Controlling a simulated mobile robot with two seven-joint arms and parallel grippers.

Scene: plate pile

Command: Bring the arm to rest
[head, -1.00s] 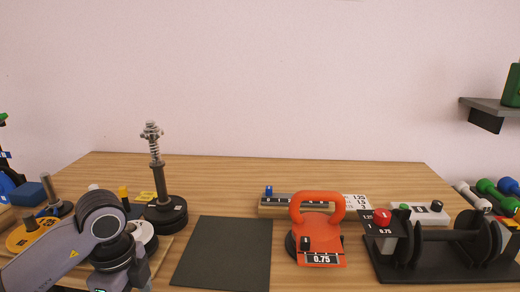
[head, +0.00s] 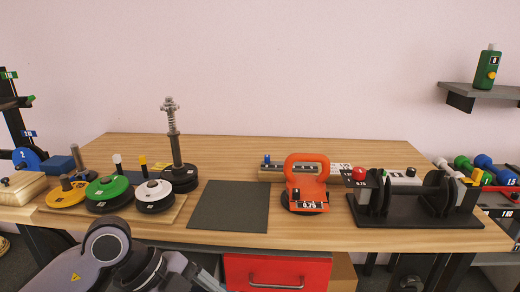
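My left arm (head: 108,250) is the only arm in view. It comes in at the bottom left of the head view, folded in front of the table's front edge and low in the picture. Its far end runs out of the bottom of the frame, so the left gripper's fingers are hidden. My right arm and gripper are not in view. Nothing on the table is seen touching the arm.
The wooden table (head: 260,150) carries weight plates, including a green plate (head: 107,188), and a post (head: 174,135) on the left. A dark mat (head: 229,205), an orange-handled weight (head: 306,175) and a black stand (head: 415,215) follow rightward. A red drawer (head: 277,272) is below.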

